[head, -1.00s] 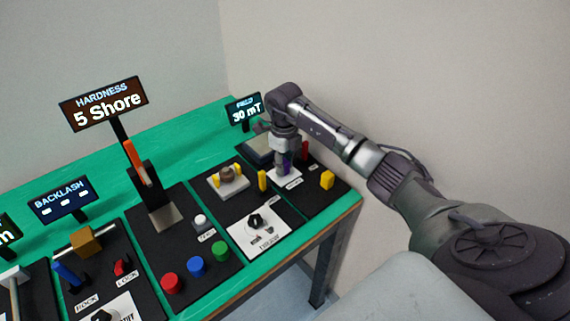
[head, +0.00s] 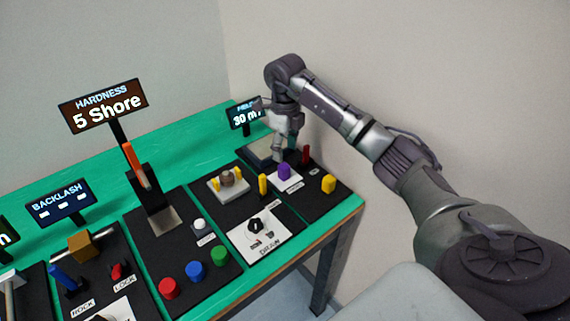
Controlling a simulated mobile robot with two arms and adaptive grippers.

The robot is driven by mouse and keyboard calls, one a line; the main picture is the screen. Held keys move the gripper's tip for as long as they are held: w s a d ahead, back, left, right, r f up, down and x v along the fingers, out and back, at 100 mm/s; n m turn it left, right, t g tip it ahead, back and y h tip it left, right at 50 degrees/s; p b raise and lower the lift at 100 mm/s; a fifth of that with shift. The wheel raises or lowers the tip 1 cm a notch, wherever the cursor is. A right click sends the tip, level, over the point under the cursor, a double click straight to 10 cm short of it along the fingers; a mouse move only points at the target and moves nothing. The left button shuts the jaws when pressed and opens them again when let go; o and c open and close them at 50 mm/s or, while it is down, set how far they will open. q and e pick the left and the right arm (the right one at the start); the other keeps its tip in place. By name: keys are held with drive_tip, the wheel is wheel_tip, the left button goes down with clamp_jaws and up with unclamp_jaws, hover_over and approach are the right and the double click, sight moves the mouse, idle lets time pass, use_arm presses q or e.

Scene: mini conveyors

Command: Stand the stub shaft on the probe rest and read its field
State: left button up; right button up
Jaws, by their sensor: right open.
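A short purple cylinder (head: 284,171), apparently the stub shaft, stands upright on a white pad (head: 291,184), apparently the probe rest, on the black panel at the right end. My right gripper (head: 284,154) is open, just behind and above the purple cylinder and apart from it. The field display (head: 245,115) stands behind and reads 30 m, its right edge hidden by my gripper. My left gripper is not in view.
A red post (head: 305,155) and a yellow cylinder (head: 328,184) stand close right of the pad; a yellow post (head: 263,185) is on its left. A grey plate (head: 258,152) lies behind. The hardness display (head: 104,106) reads 5 Shore.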

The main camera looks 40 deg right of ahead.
sight(285, 165)
drive_tip(key=shift+r, duration=2.35)
